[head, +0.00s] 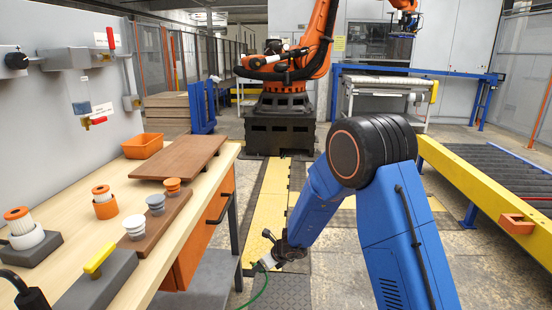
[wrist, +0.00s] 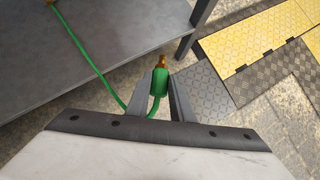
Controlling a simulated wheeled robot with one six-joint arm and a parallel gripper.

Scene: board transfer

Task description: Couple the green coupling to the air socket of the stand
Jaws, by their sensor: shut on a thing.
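My gripper (head: 268,263) is low in front of the workbench, beside its front leg. In the wrist view its two dark fingers (wrist: 160,82) are closed on the green coupling (wrist: 159,84), one on each side. The coupling has a brass tip (wrist: 161,62) pointing away from the wrist, clear of any surface. A green hose (wrist: 85,55) loops from the coupling to the upper left across a grey surface. In the head view the hose (head: 260,288) hangs below the gripper, and the coupling is too small to make out clearly. I cannot pick out the air socket with certainty.
The workbench (head: 215,160) at left carries a brown board (head: 180,157), an orange bin (head: 142,146), cups and grey blocks. A grey panel (head: 50,110) with valves stands behind it. A yellow-framed conveyor (head: 465,180) is at right.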

